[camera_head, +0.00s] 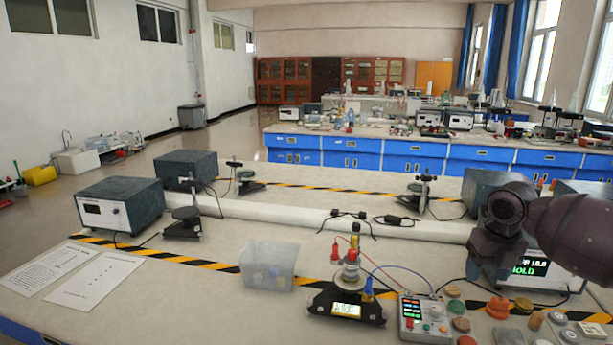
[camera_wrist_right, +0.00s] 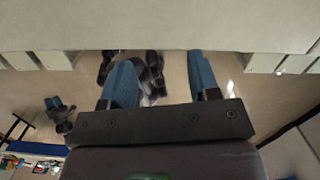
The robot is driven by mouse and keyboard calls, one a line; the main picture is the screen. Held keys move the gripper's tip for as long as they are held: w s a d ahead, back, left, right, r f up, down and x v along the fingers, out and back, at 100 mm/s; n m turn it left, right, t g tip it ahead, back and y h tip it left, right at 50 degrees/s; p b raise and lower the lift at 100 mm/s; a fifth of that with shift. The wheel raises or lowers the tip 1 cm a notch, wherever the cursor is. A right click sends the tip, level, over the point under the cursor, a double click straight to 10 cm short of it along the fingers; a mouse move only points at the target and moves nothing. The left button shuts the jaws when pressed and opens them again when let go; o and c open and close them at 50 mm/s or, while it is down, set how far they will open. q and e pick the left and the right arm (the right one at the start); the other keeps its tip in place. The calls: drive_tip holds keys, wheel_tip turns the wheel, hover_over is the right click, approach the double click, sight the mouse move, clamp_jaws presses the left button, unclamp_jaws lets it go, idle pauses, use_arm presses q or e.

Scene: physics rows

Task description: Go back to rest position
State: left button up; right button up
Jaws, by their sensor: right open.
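My right arm comes in from the right edge of the head view, over the right end of the bench; its dark joints hide part of a display box there. In the right wrist view my right gripper (camera_wrist_right: 162,75) has its two blue fingers wide apart with nothing between them. The fingers point toward a pale, flat band across the top of that view. My left arm and left gripper do not show in either view.
The bench (camera_head: 200,290) carries a clear plastic bin (camera_head: 269,264), a black device with a lit display (camera_head: 346,309), a keypad box (camera_head: 424,317) and several small coloured pieces on the right. Printed sheets (camera_head: 94,278) lie at left. A display box (camera_head: 540,268) stands near my arm.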

drive_tip(key=s+a+f+m+y, duration=0.2)
drive_tip(key=s+a+f+m, duration=1)
drive_tip(key=s+a+f, duration=0.45)
drive_tip(key=s+d+f+m+t+h, duration=0.1)
drive_tip(key=s+d+m+h, duration=0.15)
drive_tip(key=s+m, duration=0.85)
drive_tip(key=s+d+f+m+t+h, duration=0.15)
drive_tip(key=s+d+m, duration=0.25)
drive_tip(key=s+m, duration=0.65)
use_arm(q)
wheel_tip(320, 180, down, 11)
drive_tip(key=b, duration=1)
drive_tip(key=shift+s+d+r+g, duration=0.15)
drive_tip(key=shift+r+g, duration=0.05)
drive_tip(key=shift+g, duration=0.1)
use_arm(e)
drive_tip(key=w+f+t+y, duration=0.1)
drive_tip(key=w+f+t, duration=0.2)
drive_tip(key=f, duration=0.7)
drive_tip(key=w+f+t, duration=0.4)
drive_tip(key=w+f, duration=0.1)
drive_tip(key=f, duration=0.5)
drive_tip(key=shift+w+f+m+y, duration=0.2)
drive_tip(key=shift+w+m+y, duration=0.15)
drive_tip(key=shift+m+y, duration=0.1)
